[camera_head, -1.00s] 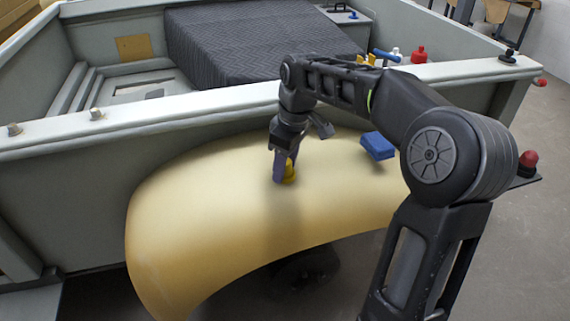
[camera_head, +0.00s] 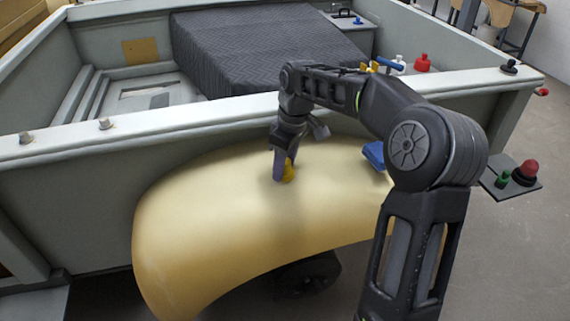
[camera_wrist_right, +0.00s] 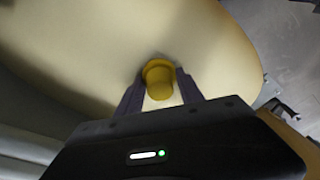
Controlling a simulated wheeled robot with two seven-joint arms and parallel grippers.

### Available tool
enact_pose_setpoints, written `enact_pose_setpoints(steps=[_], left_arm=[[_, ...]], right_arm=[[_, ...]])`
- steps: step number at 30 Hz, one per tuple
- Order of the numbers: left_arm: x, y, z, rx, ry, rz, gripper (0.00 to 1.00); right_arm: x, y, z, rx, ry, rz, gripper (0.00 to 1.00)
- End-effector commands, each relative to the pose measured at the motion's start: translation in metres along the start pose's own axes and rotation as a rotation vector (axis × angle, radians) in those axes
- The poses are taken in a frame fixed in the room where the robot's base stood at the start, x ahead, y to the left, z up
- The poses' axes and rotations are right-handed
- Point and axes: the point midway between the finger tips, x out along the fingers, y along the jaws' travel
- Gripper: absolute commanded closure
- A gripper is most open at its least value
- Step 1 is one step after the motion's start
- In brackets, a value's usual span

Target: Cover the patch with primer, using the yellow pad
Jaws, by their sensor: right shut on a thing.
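My right gripper (camera_head: 283,170) is shut on the yellow pad (camera_head: 288,172), low over the upper face of the cream-yellow fender (camera_head: 205,225). In the right wrist view the pad's round yellow handle (camera_wrist_right: 159,80) sits between the two dark fingers, with the fender (camera_wrist_right: 90,45) beyond it. The pad's underside is hidden, so I cannot tell whether it touches the fender. No clear patch outline or primer colour shows on the fender. My left gripper is not in view.
A blue block (camera_head: 374,153) lies on the fender, partly behind my right arm. A grey trailer wall (camera_head: 200,118) runs behind the fender. A small plate (camera_head: 512,186) at the right holds red and green items.

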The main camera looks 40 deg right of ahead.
Motion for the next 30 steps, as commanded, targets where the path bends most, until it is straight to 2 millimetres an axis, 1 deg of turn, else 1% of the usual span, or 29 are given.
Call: enact_pose_setpoints(steps=[3,9,22,26,30], left_arm=[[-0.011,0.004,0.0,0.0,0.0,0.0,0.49],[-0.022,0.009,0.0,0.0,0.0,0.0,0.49],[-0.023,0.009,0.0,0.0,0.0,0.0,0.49],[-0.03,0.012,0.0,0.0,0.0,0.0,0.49],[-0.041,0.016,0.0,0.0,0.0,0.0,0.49]], right_arm=[[-0.002,0.006,-0.007,-0.001,0.0,-0.001,1.0],[0.001,0.018,-0.018,-0.001,-0.001,-0.001,1.0],[0.004,0.021,-0.021,-0.001,0.0,0.0,1.0],[0.003,0.025,-0.025,0.0,-0.001,0.0,1.0],[0.004,0.034,-0.034,-0.001,-0.002,-0.001,1.0]])
